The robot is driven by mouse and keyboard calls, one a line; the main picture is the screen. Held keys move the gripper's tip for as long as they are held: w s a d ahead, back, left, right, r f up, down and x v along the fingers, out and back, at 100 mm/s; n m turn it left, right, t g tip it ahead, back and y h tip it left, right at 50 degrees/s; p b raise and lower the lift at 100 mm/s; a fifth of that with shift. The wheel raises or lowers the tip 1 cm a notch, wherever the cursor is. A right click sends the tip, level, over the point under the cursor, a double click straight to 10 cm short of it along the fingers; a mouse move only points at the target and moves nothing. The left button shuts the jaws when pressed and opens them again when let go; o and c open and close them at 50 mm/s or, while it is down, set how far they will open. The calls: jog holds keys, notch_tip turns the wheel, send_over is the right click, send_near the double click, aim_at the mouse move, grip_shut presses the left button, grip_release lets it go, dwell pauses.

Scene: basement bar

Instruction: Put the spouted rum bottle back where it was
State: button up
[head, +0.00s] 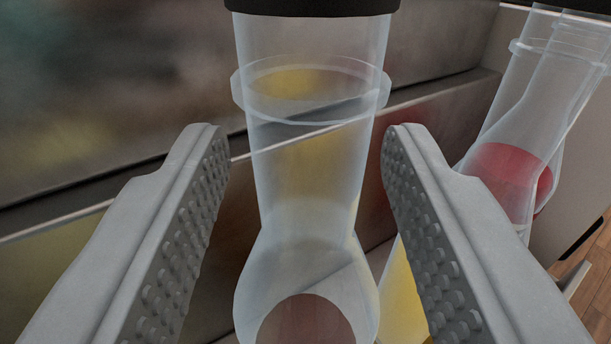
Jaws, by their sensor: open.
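A clear bottle (310,170) stands upright in the middle of the head view. It has a ringed neck, a black piece at its top cut off by the picture edge, and a dark reddish-brown patch low on its body. It may be the rum bottle, but no label or spout shows. My gripper (305,135) is open, with one studded finger on each side of the neck. Gaps show between both fingers and the glass. The bottle's base is out of view.
More clear bottles (520,110) with red in them stand at the right. A yellow bottle (402,290) is partly hidden behind the right finger. A dark ledge with a pale edge (110,195) runs behind. Wooden floor (585,300) shows at the lower right.

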jog(key=s, duration=1.1)
jog(key=shift+s+d, duration=0.35)
jog(key=s+r+h, duration=0.1)
jog(key=s+r, duration=0.7)
jog(key=r, duration=0.2)
jog(key=s+r, duration=0.7)
jog(key=r, duration=0.4)
jog(key=s+r, duration=0.5)
jog(key=s, duration=0.7)
jog(key=s+r, duration=0.4)
jog(key=s, duration=0.9)
jog(key=shift+a+r+m+g, duration=0.3)
jog(key=shift+a+r+m, duration=0.05)
jog(key=shift+m, duration=0.05)
